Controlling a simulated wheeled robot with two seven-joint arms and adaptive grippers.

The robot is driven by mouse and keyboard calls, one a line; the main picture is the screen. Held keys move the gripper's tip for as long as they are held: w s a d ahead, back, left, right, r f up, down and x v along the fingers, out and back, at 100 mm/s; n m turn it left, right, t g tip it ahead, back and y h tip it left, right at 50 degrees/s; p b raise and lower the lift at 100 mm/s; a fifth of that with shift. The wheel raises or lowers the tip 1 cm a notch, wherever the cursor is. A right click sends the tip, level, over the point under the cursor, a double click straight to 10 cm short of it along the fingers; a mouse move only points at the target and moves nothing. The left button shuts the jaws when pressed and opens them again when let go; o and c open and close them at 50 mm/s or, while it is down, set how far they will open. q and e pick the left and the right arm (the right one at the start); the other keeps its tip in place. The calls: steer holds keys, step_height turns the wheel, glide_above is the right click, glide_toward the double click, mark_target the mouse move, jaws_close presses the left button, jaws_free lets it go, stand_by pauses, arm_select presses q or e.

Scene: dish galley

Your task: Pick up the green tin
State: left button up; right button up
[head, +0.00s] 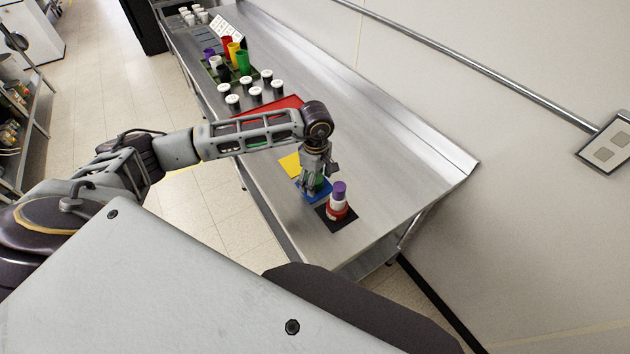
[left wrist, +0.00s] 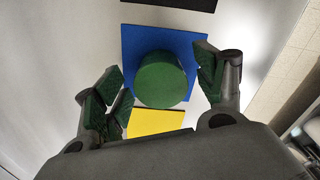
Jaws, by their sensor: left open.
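The green tin (left wrist: 162,78) stands on the blue mat (left wrist: 194,42) in the left wrist view, its round top facing the camera. My left gripper (left wrist: 160,84) is open, with one finger on each side of the tin. I see a gap at the left finger; whether the right finger touches the tin I cannot tell. In the head view my left gripper (head: 311,188) points down over the blue mat (head: 323,194) and hides most of the tin. My right gripper is not in view.
A yellow mat (head: 290,165) lies beside the blue one. On a black mat (head: 325,219) stands a stack (head: 338,201) of red, white and purple pieces. Farther off are a red mat (head: 286,105), several white-lidded jars (head: 255,93) and coloured cups (head: 243,62). The counter's right side is clear.

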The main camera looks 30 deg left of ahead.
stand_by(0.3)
arm_select(q)
steer(key=c, duration=1.2)
steer(key=shift+r, duration=0.15)
steer(key=shift+r+b, duration=0.95)
steer(key=shift+r, duration=3.95)
